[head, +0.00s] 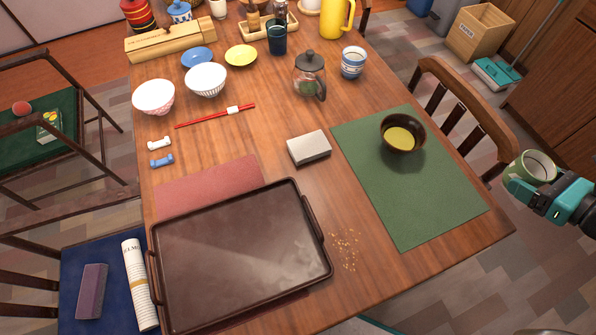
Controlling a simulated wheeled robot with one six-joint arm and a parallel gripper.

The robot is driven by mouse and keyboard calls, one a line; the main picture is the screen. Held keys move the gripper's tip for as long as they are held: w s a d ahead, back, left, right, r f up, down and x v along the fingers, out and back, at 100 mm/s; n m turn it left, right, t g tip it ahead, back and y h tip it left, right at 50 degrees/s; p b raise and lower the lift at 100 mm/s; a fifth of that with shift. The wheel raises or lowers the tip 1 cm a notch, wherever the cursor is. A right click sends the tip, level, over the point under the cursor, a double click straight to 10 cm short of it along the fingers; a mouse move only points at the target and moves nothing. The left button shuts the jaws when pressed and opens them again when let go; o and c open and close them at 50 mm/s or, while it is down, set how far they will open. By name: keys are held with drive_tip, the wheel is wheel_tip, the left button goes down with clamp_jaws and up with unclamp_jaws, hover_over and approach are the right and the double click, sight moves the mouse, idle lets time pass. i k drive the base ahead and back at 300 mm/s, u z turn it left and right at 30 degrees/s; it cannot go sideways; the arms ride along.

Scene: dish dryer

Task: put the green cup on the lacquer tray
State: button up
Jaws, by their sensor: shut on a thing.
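The green cup (534,166) is at the right side of the head view, off the table's right edge. My gripper (522,187) is shut on it; the cup's pale inside faces up toward the camera. The far finger's contact is partly hidden. The lacquer tray (318,270) is a large dark brown tray with raised handles at the near left of the table. It is empty and lies partly over a red placemat.
A green placemat (420,215) with a brown bowl (402,134) lies between cup and tray. A grey box (309,148), crumbs (346,250) and a glass teapot (310,75) stand on the table. A wooden chair (470,115) is at the right edge.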

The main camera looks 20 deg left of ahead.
sight(196, 292)
drive_tip(key=z, duration=0.1)
drive_tip(key=k, duration=1.35)
drive_tip(key=u, duration=0.95)
drive_tip(key=i, duration=0.5)
drive_tip(key=z, duration=0.05)
